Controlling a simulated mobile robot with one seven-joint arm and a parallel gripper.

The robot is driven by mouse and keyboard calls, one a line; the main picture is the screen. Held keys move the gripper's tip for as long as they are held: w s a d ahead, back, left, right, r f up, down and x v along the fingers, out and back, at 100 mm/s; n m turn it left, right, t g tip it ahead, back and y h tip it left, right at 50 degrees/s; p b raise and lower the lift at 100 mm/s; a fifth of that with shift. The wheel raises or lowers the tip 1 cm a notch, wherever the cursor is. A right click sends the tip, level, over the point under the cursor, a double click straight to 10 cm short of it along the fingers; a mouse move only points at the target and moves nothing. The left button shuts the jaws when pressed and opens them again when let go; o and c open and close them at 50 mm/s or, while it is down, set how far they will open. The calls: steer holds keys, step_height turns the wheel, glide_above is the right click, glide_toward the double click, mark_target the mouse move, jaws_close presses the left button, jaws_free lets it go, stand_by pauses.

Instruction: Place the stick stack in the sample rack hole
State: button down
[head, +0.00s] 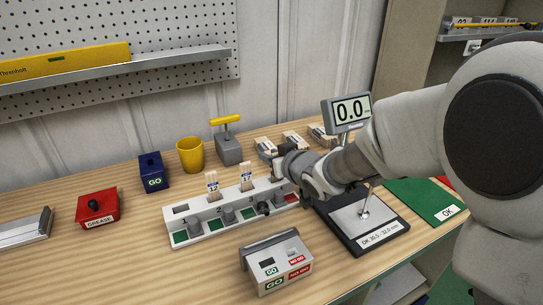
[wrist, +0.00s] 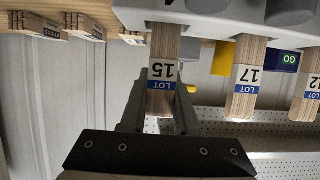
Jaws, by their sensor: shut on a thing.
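My gripper (head: 277,163) is over the right end of the white sample rack (head: 222,217). In the wrist view, my gripper (wrist: 163,95) is shut on a wooden stick stack labelled LOT 15 (wrist: 163,48). The stack's far end meets the rack (wrist: 220,22) near a digit that looks like 4. I cannot tell whether that end is inside a hole or just behind the edge. Stacks LOT 12 (head: 213,186) and LOT 17 (head: 247,177) stand upright in the rack. In the head view, my gripper hides most of the held stack.
Wooden stacks (head: 293,140) lie behind the gripper. A grey GO/NO-GO box (head: 272,264) is in front. A yellow cup (head: 190,154), blue GO box (head: 152,171) and red grease box (head: 97,208) are left.

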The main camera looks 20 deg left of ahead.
steer(key=shift+f, duration=0.2)
steer(key=c, duration=0.7)
jaws_free()
steer(key=shift+r, duration=0.1)
steer(key=shift+o, duration=0.2)
steer(key=p+v, duration=0.2)
steer(key=v, duration=1)
steer(key=shift+r, duration=0.25)
